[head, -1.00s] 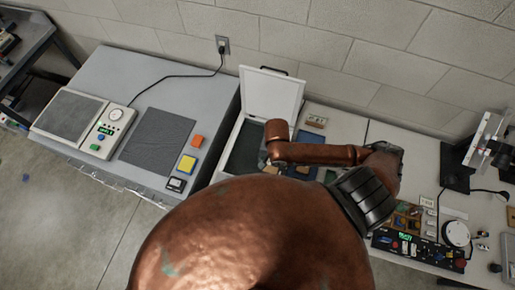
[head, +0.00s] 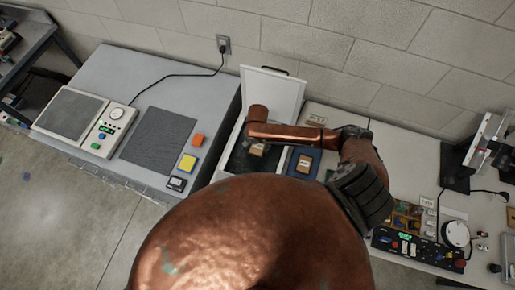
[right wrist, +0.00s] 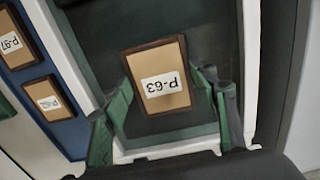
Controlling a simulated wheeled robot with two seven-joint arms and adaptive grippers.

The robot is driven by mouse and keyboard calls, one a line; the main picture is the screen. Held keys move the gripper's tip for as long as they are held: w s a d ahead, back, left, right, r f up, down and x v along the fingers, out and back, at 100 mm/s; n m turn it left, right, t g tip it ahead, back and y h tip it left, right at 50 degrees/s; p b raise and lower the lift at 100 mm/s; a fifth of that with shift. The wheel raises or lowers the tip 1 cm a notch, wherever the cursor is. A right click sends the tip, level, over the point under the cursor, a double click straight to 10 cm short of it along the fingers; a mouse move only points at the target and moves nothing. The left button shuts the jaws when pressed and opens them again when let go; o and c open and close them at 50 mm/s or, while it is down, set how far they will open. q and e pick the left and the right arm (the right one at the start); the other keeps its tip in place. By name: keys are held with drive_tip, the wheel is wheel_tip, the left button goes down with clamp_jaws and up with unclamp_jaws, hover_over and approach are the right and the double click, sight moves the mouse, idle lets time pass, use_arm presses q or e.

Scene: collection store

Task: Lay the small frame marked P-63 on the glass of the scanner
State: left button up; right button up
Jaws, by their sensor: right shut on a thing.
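The small frame marked P-63 (right wrist: 160,62) has a dark brown rim and a tan face, and its label is upside down in the right wrist view. My right gripper (right wrist: 163,82) is shut on it, with a green-padded finger on each side. They are over the dark glass of the scanner (right wrist: 110,30); I cannot tell whether the frame touches the glass. In the head view the frame (head: 257,150) shows small over the glass, below my wrist. The scanner's white lid (head: 271,92) stands open behind. My left gripper is not in view.
A blue tray (right wrist: 72,136) beside the scanner holds two other small frames, one (right wrist: 46,100) close to the scanner's white edge. In the head view, a control box (head: 418,248) and a stand (head: 462,165) are further right. A grey table (head: 150,75) is left.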

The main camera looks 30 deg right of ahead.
sight(258, 148)
drive_tip(key=shift+f, duration=1.35)
drive_tip(key=shift+s+f, duration=0.1)
drive_tip(key=shift+f, duration=0.05)
drive_tip(key=o, duration=1.2)
wheel_tip(258, 148, up, 12)
drive_tip(key=shift+r, duration=0.2)
